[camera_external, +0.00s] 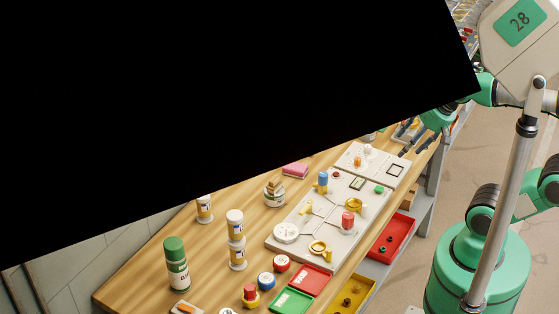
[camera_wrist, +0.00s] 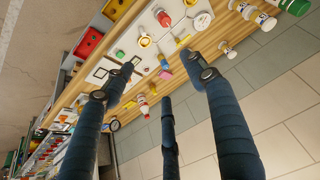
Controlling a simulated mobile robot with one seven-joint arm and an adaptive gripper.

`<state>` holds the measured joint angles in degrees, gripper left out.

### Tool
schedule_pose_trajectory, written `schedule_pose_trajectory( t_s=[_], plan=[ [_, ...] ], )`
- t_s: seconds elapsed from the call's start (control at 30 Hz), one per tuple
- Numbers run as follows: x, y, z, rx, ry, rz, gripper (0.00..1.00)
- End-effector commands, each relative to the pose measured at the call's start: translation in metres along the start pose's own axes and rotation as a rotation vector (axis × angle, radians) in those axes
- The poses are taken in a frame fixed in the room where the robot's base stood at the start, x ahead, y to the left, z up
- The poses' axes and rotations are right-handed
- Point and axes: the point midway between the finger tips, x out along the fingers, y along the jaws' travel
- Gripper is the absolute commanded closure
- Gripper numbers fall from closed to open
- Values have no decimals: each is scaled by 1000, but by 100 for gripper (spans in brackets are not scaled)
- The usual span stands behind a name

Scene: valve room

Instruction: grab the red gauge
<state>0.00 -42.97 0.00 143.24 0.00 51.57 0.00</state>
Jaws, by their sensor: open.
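A small round red piece with a pale face, which looks like the red gauge (camera_external: 281,263), lies on the wooden bench at the near end in the external view. I cannot make out the red gauge for certain in the wrist view. My gripper (camera_external: 408,143) is at the far end of the bench, well away from the red piece. In the wrist view my gripper (camera_wrist: 160,75) has its dark fingers spread apart with nothing between them.
A pale valve panel (camera_external: 330,240) with knobs lies mid-bench, between my gripper and the red piece. Red (camera_external: 312,280) and green (camera_external: 291,301) trays, a green-capped can (camera_external: 176,263) and stacked jars (camera_external: 236,240) stand nearby. A black area covers the external view's upper left.

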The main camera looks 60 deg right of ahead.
Motion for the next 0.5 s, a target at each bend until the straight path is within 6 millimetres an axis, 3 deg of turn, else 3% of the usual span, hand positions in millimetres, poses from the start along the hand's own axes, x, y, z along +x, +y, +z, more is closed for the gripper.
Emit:
schedule_pose_trajectory(
  t_s=[0.07, 0.5],
  plan=[
    [0, 0, 0, 0, 0, 0, 47],
    [2, -2, -5, 0, -6, -3, 47]
  ],
)
